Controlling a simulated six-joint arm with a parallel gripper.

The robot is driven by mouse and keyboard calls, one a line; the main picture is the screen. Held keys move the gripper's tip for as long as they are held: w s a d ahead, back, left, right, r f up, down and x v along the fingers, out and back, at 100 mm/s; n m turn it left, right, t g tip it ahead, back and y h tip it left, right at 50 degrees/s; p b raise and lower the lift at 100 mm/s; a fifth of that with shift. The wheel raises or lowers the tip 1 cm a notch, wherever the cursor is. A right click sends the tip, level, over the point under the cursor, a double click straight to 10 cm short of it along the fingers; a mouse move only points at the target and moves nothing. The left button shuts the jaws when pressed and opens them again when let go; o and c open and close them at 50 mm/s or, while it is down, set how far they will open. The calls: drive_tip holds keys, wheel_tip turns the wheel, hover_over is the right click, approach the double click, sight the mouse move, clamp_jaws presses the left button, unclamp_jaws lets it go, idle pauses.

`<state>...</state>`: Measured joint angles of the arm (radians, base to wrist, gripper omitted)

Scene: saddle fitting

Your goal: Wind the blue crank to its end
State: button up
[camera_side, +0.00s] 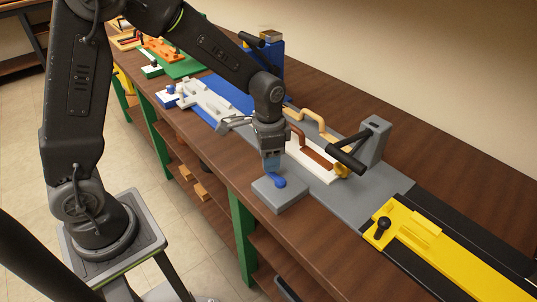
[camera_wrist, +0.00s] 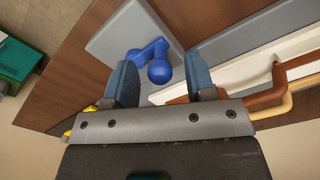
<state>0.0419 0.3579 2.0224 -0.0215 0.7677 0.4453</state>
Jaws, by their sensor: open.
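The blue crank (camera_side: 276,181) sits on a grey square block (camera_side: 290,194) near the front edge of the bench. In the wrist view the crank (camera_wrist: 158,64) shows a round knob and a short arm on the grey block (camera_wrist: 110,35). My gripper (camera_side: 271,168) points down just above the crank. In the wrist view my gripper (camera_wrist: 160,78) is open, its two blue-grey fingers on either side of the knob, with gaps to both. Whether the fingertips reach down to knob height is hard to tell.
Behind the crank a grey plate carries a white part, brown and tan handles (camera_side: 312,118) and a grey post (camera_side: 373,140) with a black bar. A yellow plate (camera_side: 420,235) lies to the right. White and blue parts (camera_side: 205,100) lie to the left.

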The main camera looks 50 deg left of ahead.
drive_tip(key=shift+c, duration=0.4)
drive_tip(key=c, duration=0.9)
drive_tip(key=shift+o, duration=0.2)
